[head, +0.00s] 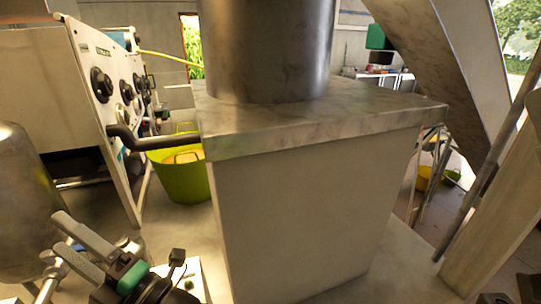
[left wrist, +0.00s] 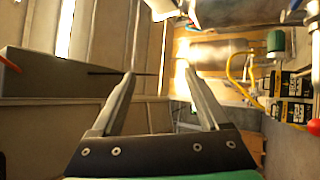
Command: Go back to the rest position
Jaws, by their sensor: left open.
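My left gripper (head: 61,235) is at the lower left of the head view. Its two grey fingers are apart, with a green band and a black wrist behind them. In the left wrist view the fingers of the left gripper (left wrist: 160,76) stand apart with nothing between them. My right gripper does not show clearly in either view.
A large metal block (head: 310,210) carrying a steel cylinder (head: 268,50) fills the middle. A white control panel (head: 105,85) with black knobs and a yellow-green bucket (head: 180,182) stand to the left. A rounded metal tank (head: 25,200) is close to the left gripper.

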